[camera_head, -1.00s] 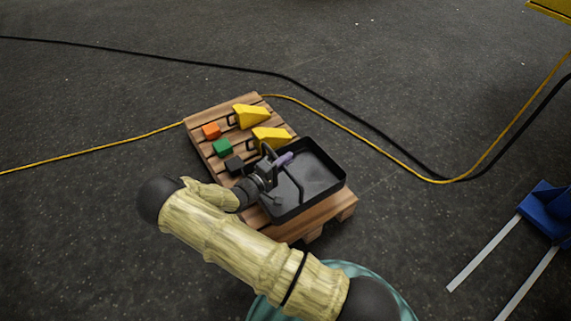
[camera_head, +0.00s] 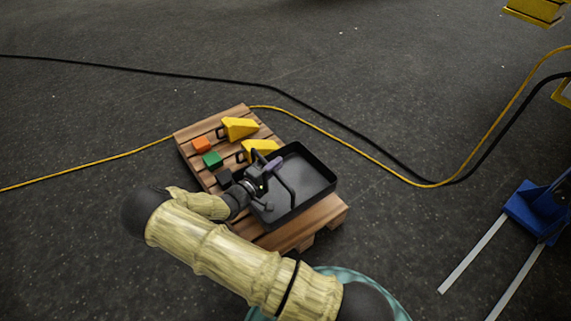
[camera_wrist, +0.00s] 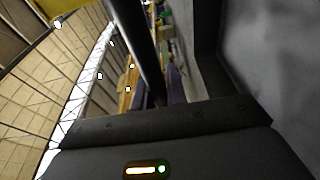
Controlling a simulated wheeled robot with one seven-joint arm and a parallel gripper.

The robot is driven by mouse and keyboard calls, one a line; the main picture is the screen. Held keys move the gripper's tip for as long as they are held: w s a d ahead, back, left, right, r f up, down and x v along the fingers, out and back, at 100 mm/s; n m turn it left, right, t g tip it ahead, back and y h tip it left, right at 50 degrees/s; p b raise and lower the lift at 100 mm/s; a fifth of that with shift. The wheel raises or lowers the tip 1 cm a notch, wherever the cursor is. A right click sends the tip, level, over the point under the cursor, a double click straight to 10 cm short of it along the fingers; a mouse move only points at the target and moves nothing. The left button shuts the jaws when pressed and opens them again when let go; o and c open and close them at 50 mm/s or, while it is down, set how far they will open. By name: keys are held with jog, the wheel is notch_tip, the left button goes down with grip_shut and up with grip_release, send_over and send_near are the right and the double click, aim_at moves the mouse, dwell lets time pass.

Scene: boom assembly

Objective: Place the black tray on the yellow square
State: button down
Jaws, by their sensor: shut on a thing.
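The black tray (camera_head: 318,178) is a shallow rectangular pan with a raised rim, at the near right part of a wooden pallet. It seems slightly above the slats, but the gap is hard to see. My gripper (camera_head: 270,168) is at the tray's left side, shut on the tray; the exact contact is partly hidden by the wrist. In the wrist view, purple fingers (camera_wrist: 160,98) show beside a dark bar, with the tray's grey inside (camera_wrist: 265,50) on the right. I cannot make out a yellow square on the floor.
The wooden pallet (camera_head: 318,217) also carries yellow wedge-shaped pieces (camera_head: 240,128), an orange block (camera_head: 201,144), a green block (camera_head: 212,159) and a dark block (camera_head: 224,178). Black and yellow cables cross the floor behind. A blue forked piece (camera_head: 537,207) stands right. Yellow structures (camera_head: 535,10) show upper right.

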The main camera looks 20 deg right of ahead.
notch_tip(320, 180, up, 20)
jog(key=a+n+t+y+p, duration=0.2)
jog(key=n+t+y+p, duration=0.6)
jog(key=p, duration=0.7)
jog(key=shift+s+y, duration=0.45)
jog(key=shift+y, duration=0.65)
